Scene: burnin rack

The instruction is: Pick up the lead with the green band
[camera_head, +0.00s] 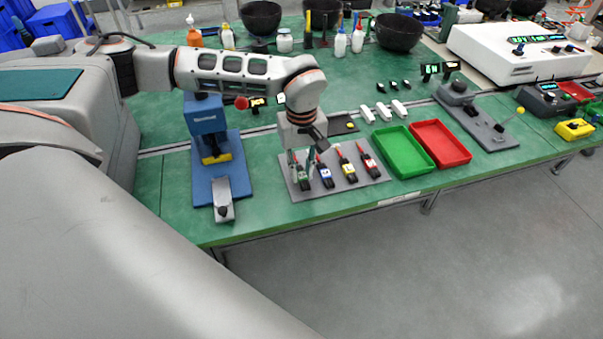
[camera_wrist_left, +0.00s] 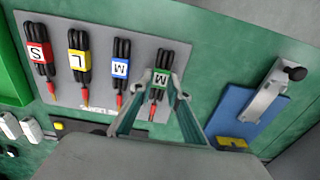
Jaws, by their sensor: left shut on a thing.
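The lead with the green band (camera_wrist_left: 160,79) is a bundled black cable with a red tip and a letter on its band. It is at the end of the row on the grey mat (camera_head: 332,187). My left gripper (camera_head: 301,170) points down over it in the head view. In the left wrist view my left gripper (camera_wrist_left: 161,84) has a fingertip on each side of the lead and is shut on it. I cannot tell whether the lead is clear of the mat. My right gripper is not in view.
Beside it on the mat lie leads with blue (camera_wrist_left: 120,70), yellow (camera_wrist_left: 78,54) and red (camera_wrist_left: 39,54) bands. A blue press-like fixture (camera_head: 210,145) stands left of the mat. Green (camera_head: 403,152) and red (camera_head: 440,143) trays are to the right.

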